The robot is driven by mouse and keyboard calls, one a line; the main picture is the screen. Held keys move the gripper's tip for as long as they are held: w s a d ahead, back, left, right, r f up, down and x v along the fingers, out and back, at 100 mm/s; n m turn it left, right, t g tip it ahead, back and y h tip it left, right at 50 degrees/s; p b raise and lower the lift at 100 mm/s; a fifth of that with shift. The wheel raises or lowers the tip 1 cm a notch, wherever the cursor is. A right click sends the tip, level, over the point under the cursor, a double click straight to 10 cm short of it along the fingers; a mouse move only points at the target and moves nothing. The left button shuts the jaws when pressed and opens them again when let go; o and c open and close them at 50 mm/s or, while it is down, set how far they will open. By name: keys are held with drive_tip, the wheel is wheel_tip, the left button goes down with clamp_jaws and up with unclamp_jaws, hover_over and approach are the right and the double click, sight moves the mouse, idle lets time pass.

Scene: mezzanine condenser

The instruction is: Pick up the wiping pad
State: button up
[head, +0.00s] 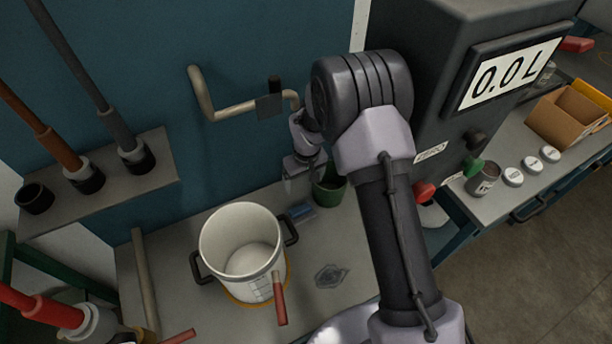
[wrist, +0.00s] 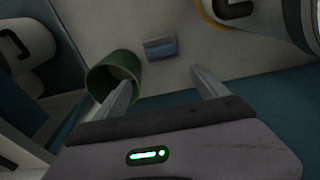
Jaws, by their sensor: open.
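A small blue block (head: 301,212), which looks like the wiping pad, lies on the grey bench top between the white bucket and a green cup. In the wrist view the blue pad (wrist: 160,48) lies beyond my fingertips, roughly between their lines. My gripper (wrist: 163,82) is open and empty, with its two fingers spread. In the head view my gripper (head: 298,178) is above and behind the pad, partly hidden by my own arm. The fingers look apart from the pad.
The green cup (head: 330,192) stands close right of the pad; in the wrist view the cup (wrist: 117,72) is beside my left finger. The white bucket (head: 242,240) with black handles is left. A bent pipe (head: 235,108) is on the blue wall. A dark stain (head: 331,275) marks the bench.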

drive_tip(key=b, duration=0.4)
hover_over(300, 209)
drive_tip(key=s, duration=0.1)
wheel_tip(300, 209, down, 11)
drive_tip(key=shift+d, duration=0.15)
drive_tip(key=f, duration=0.2)
drive_tip(key=f+b, duration=0.1)
drive_tip(key=f, duration=0.1)
drive_tip(key=f+b, duration=0.1)
drive_tip(key=f, duration=0.1)
drive_tip(key=shift+w+f, duration=0.25)
drive_tip(key=shift+w, duration=0.15)
drive_tip(key=shift+r, duration=0.15)
drive_tip(key=shift+c, duration=0.6)
drive_tip(key=c, duration=1)
wheel_tip(300, 209, up, 18)
drive_tip(key=p, duration=0.6)
drive_tip(key=shift+p, duration=0.35)
drive_tip(key=shift+c, duration=0.2)
